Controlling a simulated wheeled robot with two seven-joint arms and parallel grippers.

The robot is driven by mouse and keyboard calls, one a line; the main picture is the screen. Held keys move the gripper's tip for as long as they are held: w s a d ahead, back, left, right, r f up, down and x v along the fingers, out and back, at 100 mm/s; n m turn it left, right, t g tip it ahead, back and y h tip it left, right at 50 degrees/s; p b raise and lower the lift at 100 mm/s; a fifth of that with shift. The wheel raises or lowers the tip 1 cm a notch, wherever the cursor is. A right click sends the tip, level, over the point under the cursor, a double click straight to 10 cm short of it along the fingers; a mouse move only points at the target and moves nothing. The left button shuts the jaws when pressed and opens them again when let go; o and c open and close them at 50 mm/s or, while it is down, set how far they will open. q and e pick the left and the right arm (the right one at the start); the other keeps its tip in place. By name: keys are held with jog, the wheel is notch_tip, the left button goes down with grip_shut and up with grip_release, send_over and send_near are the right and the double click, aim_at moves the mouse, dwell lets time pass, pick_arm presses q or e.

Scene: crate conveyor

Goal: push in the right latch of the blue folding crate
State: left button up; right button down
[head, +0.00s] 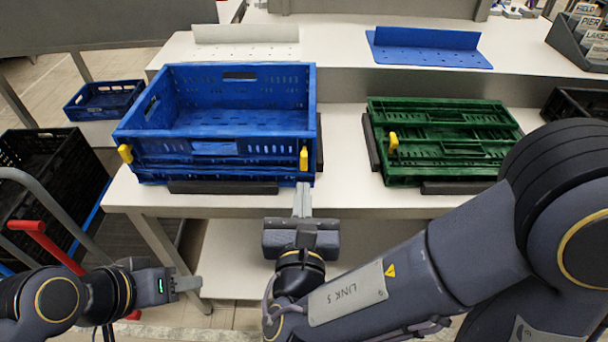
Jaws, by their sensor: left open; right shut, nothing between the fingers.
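The blue folding crate (217,148) stands unfolded and empty on the white table at centre left, its front toward me. A yellow right latch (304,158) sits at the front right corner, and a yellow left latch (125,153) sticks out at the front left corner. My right gripper (303,190) is shut and empty, its fingers pointing away from me just below the right latch. I cannot tell whether the fingertips touch the crate. My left gripper (200,284) is open and empty, low in front of the table at the lower left.
A folded green crate (440,140) with a yellow latch (393,141) lies to the right. Dark stops (222,187) border the blue crate. A blue perforated plate (430,48) and a white one (245,42) stand behind. Bare table lies between the crates.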

aim_at(305, 165)
jog(key=shift+w+d, duration=0.1)
jog(key=shift+w, duration=2.2)
